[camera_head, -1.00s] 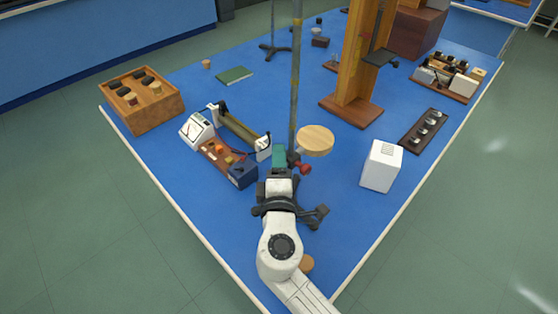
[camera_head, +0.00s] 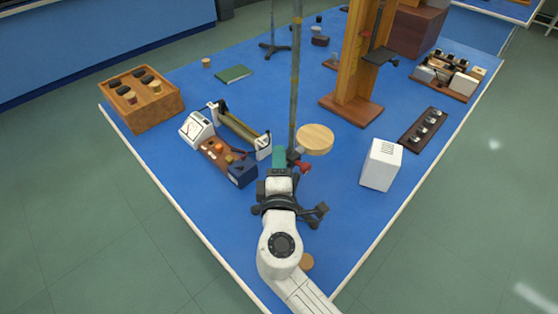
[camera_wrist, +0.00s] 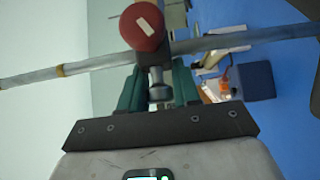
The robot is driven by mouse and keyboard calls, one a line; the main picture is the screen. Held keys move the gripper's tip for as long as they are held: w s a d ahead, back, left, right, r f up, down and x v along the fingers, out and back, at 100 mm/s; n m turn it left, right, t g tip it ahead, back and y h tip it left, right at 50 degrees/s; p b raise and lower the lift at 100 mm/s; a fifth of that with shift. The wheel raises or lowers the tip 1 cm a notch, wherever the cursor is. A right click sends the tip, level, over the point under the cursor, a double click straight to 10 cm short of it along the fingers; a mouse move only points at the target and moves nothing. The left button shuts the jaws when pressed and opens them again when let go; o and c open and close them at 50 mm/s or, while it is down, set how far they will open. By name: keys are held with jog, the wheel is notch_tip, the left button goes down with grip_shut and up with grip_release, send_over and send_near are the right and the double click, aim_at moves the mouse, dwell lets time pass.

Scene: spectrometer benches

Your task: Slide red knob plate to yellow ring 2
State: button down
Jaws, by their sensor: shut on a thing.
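My gripper (camera_head: 279,158) is at the upright metal rod (camera_head: 295,80), low on its near side. In the wrist view its green fingers (camera_wrist: 160,86) are shut on a short metallic shaft (camera_wrist: 160,80) of the clamp beside the rod. The red knob (camera_wrist: 142,27) stands out from this clamp; in the head view it shows just right of my fingertips (camera_head: 303,166). The round wooden plate (camera_head: 315,139) is right of the rod, above the knob in the picture. A yellow ring (camera_wrist: 60,70) circles the rod in the wrist view; I cannot tell its number.
A meter instrument (camera_head: 197,130) and a dark blue box (camera_head: 241,173) stand close left of my gripper. A white box (camera_head: 381,166) is to the right. A wooden stand (camera_head: 352,108) rises behind. Blue table is clear at front left.

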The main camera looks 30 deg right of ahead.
notch_tip(320, 180, up, 10)
jog(key=p, duration=0.6)
jog(key=c, duration=1)
grip_release()
jog(key=shift+o, duration=0.2)
jog(key=b+v, duration=0.2)
jog(key=v, duration=0.9)
jog(key=shift+b, duration=0.35)
jog(key=shift+w, duration=0.1)
